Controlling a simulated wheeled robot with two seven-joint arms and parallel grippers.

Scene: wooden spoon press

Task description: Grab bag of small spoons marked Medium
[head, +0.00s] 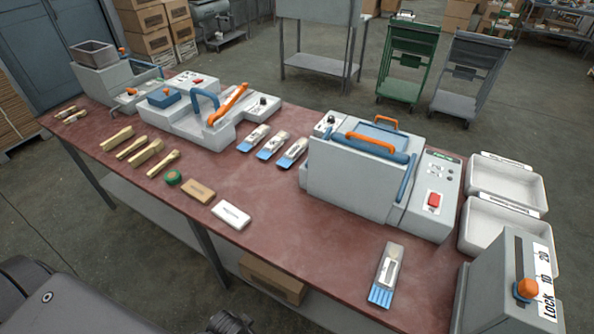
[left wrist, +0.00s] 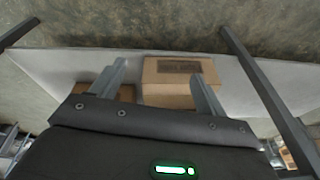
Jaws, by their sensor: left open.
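Three clear bags with blue ends lie in a row mid-table in the head view: a left one (head: 253,138), a middle one (head: 272,146) and a right one (head: 292,153). A fourth, similar bag (head: 385,276) lies alone near the front right, with a pale spoon shape inside. Their labels are too small to read, so I cannot tell which is marked Medium. My left gripper (left wrist: 157,74) is open and empty in the left wrist view, its fingers towards the shelf under the table, apart from the bags. My right gripper is not in view.
The red-brown table (head: 330,245) bears a grey press (head: 375,180), another machine (head: 190,120), wooden spoon pieces (head: 145,153) and a white block (head: 231,214). White trays (head: 505,185) and a lever box (head: 510,285) stand right. A cardboard box (left wrist: 180,75) sits on the lower shelf.

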